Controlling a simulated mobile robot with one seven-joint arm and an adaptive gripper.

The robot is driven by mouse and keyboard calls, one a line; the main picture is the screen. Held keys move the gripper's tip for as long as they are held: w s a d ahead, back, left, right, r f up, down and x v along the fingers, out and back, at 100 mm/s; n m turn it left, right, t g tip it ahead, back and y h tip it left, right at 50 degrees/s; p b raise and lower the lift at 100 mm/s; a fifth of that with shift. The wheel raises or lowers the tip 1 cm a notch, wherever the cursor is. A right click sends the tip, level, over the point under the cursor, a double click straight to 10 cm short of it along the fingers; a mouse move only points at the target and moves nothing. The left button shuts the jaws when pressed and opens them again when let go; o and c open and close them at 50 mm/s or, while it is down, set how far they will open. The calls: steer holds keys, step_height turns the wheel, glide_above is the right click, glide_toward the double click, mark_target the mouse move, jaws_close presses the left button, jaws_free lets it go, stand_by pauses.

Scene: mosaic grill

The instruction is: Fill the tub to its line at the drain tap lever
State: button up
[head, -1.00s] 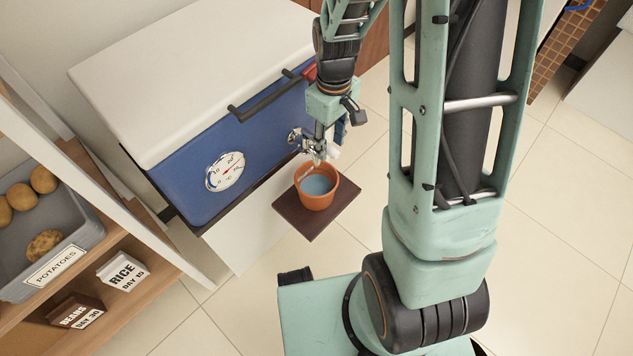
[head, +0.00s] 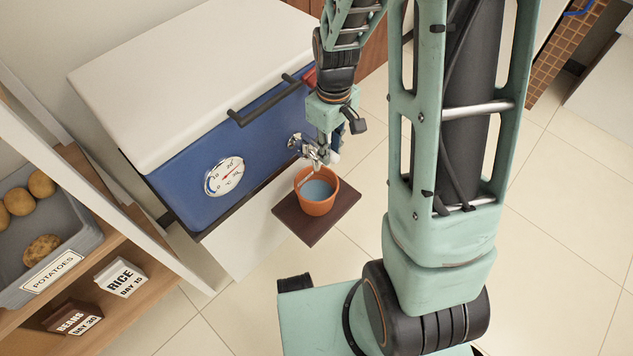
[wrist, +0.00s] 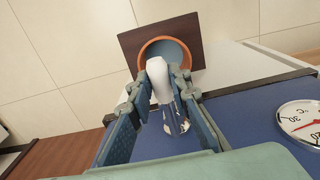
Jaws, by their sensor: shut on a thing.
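The drain tap (head: 300,144) is a silver fitting on the front of a blue chest with a white lid. Its white lever (wrist: 158,80) lies between the fingers of my gripper (wrist: 164,78), which is shut on it. In the head view my gripper (head: 328,152) is at the tap, just above the tub. The tub (head: 316,204) is an orange-brown pot holding blue-grey water, standing upright on a dark brown shelf (head: 345,200) under the spout. It also shows in the wrist view (wrist: 143,58). I cannot make out a fill line or a stream clearly.
The blue chest (head: 190,180) carries a round dial (head: 224,177) and a dark handle bar (head: 262,106). At the left, a wooden shelf unit holds a grey potato bin (head: 75,262), a rice box (head: 121,277) and a beans box (head: 74,319). Tiled floor on the right is open.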

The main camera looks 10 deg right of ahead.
steer(key=shift+r+p, duration=0.65)
steer(key=shift+r, duration=0.3)
steer(key=shift+f, duration=0.1)
steer(key=shift+s+f, duration=0.1)
stand_by(6.8)
